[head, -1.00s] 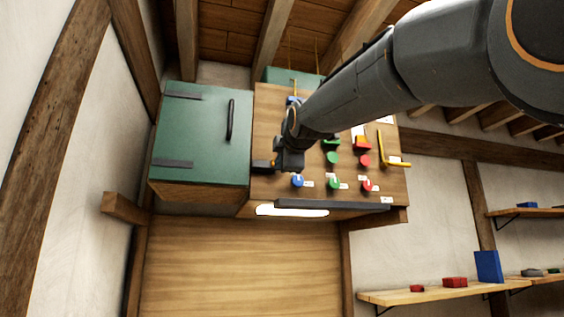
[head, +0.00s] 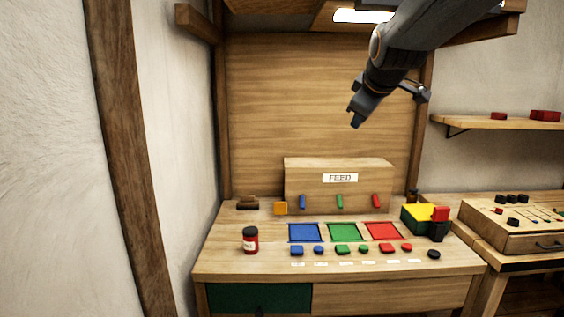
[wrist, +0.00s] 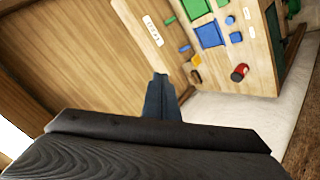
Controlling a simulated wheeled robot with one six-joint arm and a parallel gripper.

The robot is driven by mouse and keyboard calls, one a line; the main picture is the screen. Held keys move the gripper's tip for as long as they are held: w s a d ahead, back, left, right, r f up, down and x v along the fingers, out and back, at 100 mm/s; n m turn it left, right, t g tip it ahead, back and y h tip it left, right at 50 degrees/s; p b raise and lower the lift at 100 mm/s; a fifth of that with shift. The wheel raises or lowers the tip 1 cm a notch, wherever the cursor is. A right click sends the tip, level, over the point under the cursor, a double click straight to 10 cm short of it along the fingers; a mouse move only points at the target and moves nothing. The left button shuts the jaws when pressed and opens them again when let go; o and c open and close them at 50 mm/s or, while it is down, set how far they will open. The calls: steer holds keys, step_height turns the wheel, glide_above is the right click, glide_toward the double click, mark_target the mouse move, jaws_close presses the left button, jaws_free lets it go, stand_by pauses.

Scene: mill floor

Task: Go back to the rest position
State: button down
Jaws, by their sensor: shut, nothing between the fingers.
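My gripper (head: 356,117) hangs in the air at upper right of the head view, in front of the wooden back panel and above the FEED box. Its fingers are together with nothing between them. In the wrist view the closed fingers (wrist: 160,97) point toward the bench, and nothing touches them.
Below stands a bench (head: 225,255) with the FEED box (head: 340,178), blue (head: 305,232), green and red squares, small coloured blocks, a red jar (head: 250,240) and a yellow-green box (head: 424,216). A shelf (head: 480,122) and a second table (head: 520,240) are at right.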

steer(key=s+f+m+g, duration=0.3)
steer(key=s+f, duration=0.6)
steer(key=f, duration=0.3)
steer(key=s+f+m+g+b, duration=0.1)
steer(key=s+f+m+g, duration=0.2)
steer(key=s+f, duration=0.7)
steer(key=s+f+m+g, duration=0.3)
steer(key=s+f, duration=0.6)
steer(key=f, duration=0.6)
steer(key=shift+s+f+m+b, duration=0.2)
steer(key=shift+m+b, duration=0.1)
steer(key=shift+m, duration=0.2)
steer(key=shift+r, duration=0.1)
